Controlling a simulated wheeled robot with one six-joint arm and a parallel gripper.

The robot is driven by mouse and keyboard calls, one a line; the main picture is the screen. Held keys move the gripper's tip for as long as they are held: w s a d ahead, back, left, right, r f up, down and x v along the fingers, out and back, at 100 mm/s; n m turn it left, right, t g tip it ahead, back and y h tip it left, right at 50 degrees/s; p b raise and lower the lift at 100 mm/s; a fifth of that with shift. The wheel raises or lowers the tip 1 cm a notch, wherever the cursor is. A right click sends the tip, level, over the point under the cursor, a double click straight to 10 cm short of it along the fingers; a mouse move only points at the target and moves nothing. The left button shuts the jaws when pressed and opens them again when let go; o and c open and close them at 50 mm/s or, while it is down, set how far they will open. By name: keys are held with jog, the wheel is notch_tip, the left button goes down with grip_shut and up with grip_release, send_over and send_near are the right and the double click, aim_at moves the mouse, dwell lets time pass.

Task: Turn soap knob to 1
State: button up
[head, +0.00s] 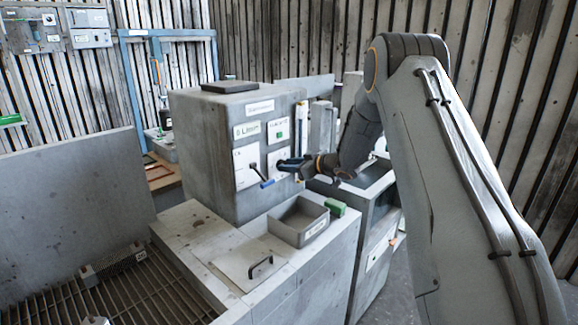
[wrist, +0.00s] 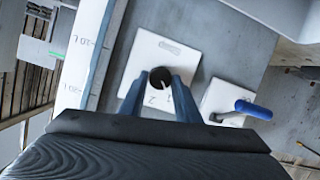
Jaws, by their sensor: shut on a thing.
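The soap knob (wrist: 160,76) is a round black knob on a white plate (wrist: 152,52) in the wrist view. My gripper (wrist: 160,86) has its two blue fingers on either side of the knob and is shut on it. The numerals 1 and 2 show on the plate just below the knob, between the fingers. A faint light mark is on the knob's lower side; I cannot tell exactly which numeral it points at. In the head view my gripper (head: 284,165) reaches the front of the grey housing (head: 205,140) and largely hides the knob.
A lever with a blue handle (wrist: 253,110) sits on a neighbouring white plate, close to the fingers; it also shows in the head view (head: 266,183). Below are an open grey tray (head: 312,229), a green block (head: 335,207) and a lid with a black handle (head: 260,266).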

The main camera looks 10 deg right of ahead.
jog(key=o, duration=1)
jog(key=shift+o, duration=0.2)
jog(key=b+v, duration=0.2)
jog(key=v, duration=0.5)
jog(key=shift+s+d, duration=0.25)
jog(key=shift+s, duration=0.05)
jog(key=shift+r, duration=0.1)
